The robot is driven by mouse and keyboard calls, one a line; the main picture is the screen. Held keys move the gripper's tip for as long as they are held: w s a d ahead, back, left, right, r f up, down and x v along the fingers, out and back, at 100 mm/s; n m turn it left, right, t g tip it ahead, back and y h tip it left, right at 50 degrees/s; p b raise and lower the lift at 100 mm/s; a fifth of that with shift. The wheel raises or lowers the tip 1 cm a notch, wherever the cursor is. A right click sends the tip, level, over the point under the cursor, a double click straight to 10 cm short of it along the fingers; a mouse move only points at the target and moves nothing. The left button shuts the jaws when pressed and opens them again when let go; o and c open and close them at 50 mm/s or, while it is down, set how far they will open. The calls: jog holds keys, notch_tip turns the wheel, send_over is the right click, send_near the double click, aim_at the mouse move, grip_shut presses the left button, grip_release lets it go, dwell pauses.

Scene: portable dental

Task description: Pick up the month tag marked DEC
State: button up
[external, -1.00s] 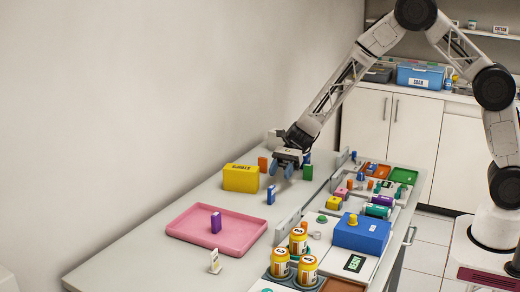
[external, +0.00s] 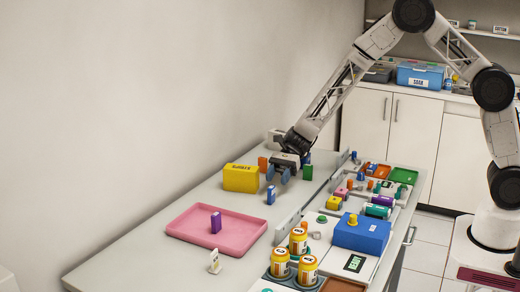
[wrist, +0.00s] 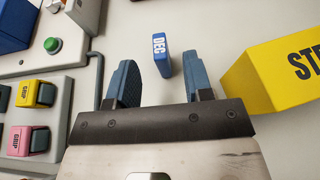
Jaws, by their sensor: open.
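The DEC tag is a small blue block with white lettering; it stands on the table in the external view (external: 271,195). In the wrist view the DEC tag (wrist: 163,62) shows its lettering and lies in line with the gap between my fingers, a little beyond the fingertips. My gripper (external: 278,175) is open and empty, above the table and just behind the tag. Its two blue-grey fingers do not appear to touch the tag.
A yellow box (external: 241,179) stands close to the tag, right of my fingers in the wrist view (wrist: 280,75). A low grey rail (external: 287,227) runs beside the tag.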

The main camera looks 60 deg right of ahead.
aim_at(272, 188)
jog(key=shift+x, duration=2.5)
jog(key=shift+r, duration=0.1)
jog(key=shift+c, duration=0.5)
grip_shut()
jog(key=shift+r, duration=0.1)
jog(key=shift+r, duration=1.7)
jog(key=s+d, duration=0.2)
jog(key=s, duration=0.5)
jog(key=s+d+r, duration=0.1)
jog(key=s+d, duration=0.2)
jog(key=s, duration=0.5)
jog(key=shift+d+r, duration=0.2)
jog(key=shift+r, duration=0.05)
